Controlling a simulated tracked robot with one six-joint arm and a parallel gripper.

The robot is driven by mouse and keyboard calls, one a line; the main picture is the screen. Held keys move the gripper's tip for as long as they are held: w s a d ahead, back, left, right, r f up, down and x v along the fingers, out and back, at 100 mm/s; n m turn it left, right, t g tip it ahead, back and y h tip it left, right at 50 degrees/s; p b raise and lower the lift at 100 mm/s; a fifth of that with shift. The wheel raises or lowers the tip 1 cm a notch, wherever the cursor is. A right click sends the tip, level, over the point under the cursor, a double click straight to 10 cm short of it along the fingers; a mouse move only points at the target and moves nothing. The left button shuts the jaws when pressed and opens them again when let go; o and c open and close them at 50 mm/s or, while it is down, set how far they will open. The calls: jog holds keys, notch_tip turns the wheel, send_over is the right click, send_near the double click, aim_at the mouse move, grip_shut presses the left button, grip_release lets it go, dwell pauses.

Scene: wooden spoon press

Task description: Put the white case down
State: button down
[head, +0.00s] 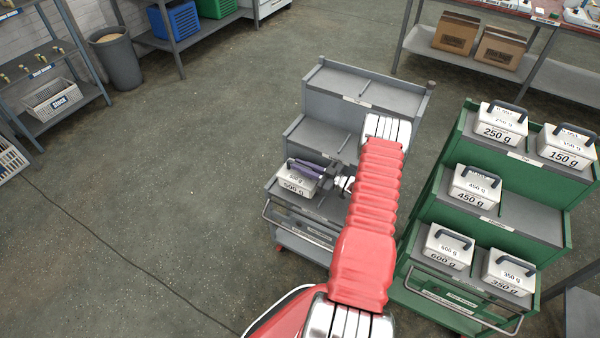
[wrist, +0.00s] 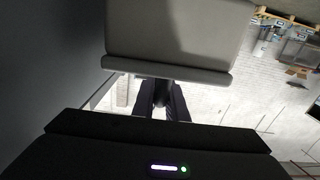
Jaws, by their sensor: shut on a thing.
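A white case (head: 297,184) with a dark handle is at the left of the grey cart's lowest shelf (head: 324,206) in the head view. Its label appears to read 500 g. My gripper (head: 312,170) is shut on the case's handle, reaching in from the right. I cannot tell whether the case touches the shelf or hangs just above it. In the wrist view the pale case (wrist: 175,38) fills the upper middle, with my dark fingers (wrist: 164,100) below it.
The grey cart's middle (head: 318,138) and top (head: 365,88) shelves look empty, though my arm hides part of them. A green cart (head: 520,215) at the right holds several similar white cases. Open floor lies to the left, crossed by a dark cable.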

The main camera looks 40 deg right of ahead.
jog(key=shift+f, duration=1.35)
jog(key=c, duration=1.8)
grip_release()
jog(key=shift+o, duration=0.2)
jog(key=v, duration=1.2)
jog(key=shift+w, duration=0.1)
